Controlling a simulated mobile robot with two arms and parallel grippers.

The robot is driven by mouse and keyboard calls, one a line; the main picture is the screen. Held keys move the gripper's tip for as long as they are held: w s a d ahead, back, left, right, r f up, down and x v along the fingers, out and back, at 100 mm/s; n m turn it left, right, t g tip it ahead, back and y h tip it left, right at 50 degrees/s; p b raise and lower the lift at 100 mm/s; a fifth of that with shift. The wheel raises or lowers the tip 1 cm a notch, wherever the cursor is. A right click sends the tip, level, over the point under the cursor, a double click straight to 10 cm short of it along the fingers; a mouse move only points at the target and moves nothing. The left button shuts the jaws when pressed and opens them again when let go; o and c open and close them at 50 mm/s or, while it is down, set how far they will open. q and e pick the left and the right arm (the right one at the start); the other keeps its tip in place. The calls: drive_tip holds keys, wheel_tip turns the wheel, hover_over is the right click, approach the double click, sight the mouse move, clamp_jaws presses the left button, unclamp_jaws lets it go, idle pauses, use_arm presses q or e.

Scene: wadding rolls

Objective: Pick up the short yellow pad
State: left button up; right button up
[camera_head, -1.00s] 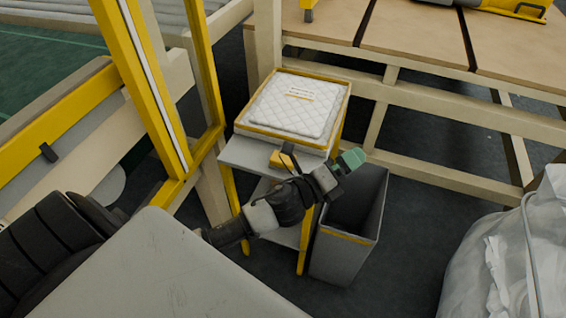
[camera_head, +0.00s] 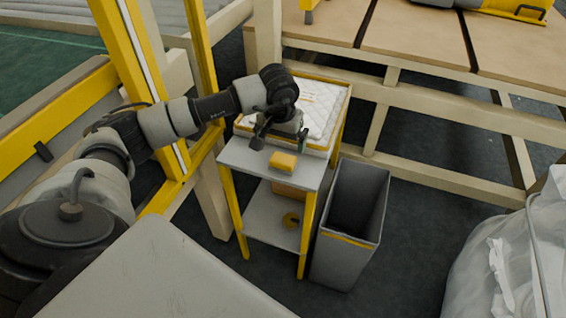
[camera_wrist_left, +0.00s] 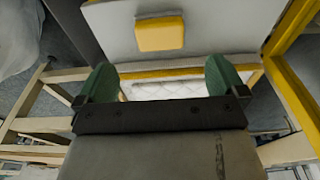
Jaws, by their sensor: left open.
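The short yellow pad (camera_head: 283,162) lies on the grey top shelf (camera_head: 240,158) of a small stand. It also shows in the left wrist view (camera_wrist_left: 160,34), above and between my fingers. My left gripper (camera_head: 281,143) is over the stand, just behind the pad in the head view, with its fingers pointing down and apart. In the left wrist view the green fingertips (camera_wrist_left: 160,75) are open with nothing between them, and the pad is beyond them. My right gripper is not in view.
A yellow-edged tray with a white quilted pad (camera_head: 322,120) sits behind, partly hidden by my gripper. A grey bin (camera_head: 346,215) stands to the right. Yellow posts (camera_head: 150,90) rise at left.

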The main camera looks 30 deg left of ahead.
sight(283, 159)
use_arm(q)
drive_tip(key=f, duration=0.3)
drive_tip(key=w+f, duration=0.1)
drive_tip(key=f, duration=0.5)
drive_tip(key=shift+w+a, duration=0.15)
drive_tip(key=c, duration=0.9)
drive_tip(key=shift+r, duration=0.15)
wheel_tip(283, 159, up, 4)
drive_tip(key=shift+r, duration=0.1)
drive_tip(key=d+r, duration=0.6)
drive_tip(key=d, duration=0.5)
drive_tip(key=shift+w+d+r+b, duration=0.2)
drive_tip(key=shift+d+r+b, duration=0.1)
drive_tip(key=shift+d+b, duration=0.1)
